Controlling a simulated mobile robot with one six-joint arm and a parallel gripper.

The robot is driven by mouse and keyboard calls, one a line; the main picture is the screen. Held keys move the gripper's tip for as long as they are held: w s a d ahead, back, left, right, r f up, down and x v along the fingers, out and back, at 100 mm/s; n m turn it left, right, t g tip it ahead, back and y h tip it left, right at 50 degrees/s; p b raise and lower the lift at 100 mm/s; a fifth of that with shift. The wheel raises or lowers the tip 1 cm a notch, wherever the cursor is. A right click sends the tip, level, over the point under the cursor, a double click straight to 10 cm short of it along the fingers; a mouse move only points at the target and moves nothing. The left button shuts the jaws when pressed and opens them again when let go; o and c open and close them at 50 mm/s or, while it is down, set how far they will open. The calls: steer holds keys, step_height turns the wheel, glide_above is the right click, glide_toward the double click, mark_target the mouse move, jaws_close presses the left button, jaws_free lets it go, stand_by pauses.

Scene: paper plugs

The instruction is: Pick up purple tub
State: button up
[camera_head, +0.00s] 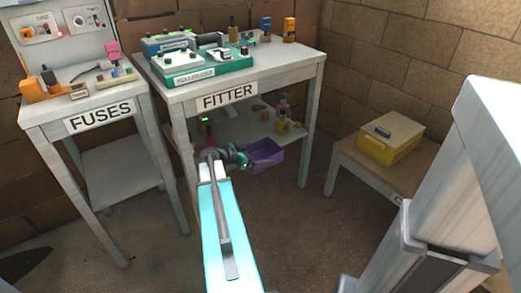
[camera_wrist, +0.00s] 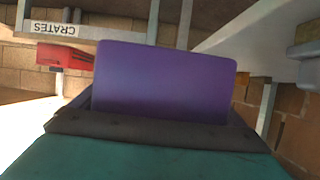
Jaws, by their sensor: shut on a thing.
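The purple tub (camera_head: 266,153) shows in the head view just right of my gripper (camera_head: 243,158), in front of the fitter table's lower shelf. My gripper is shut on the tub's near left side. In the wrist view the purple tub (camera_wrist: 163,82) fills the middle, with a flat purple face rising above the dark gripper pad (camera_wrist: 150,128). The fingertips and the exact grip are partly hidden. From the head view I cannot tell whether the tub touches the shelf.
The fitter table (camera_head: 240,95) holds green and grey devices on top; its lower shelf (camera_head: 225,130) holds small yellow items and a bottle. The fuses table (camera_head: 100,115) stands left. A yellow box (camera_head: 390,140) sits on a low table at right. A red crate (camera_wrist: 65,57) shows in the wrist view.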

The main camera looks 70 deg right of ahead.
mark_target(260, 159)
steer(key=shift+s+a+r, duration=0.1)
steer(key=shift+s+a, duration=0.1)
steer(key=shift+a, duration=0.45)
steer(key=shift+s+a+r, duration=0.1)
steer(key=shift+s+a, duration=0.1)
steer(key=shift+a, duration=0.4)
steer(key=shift+s+a, duration=0.2)
steer(key=shift+a, duration=0.45)
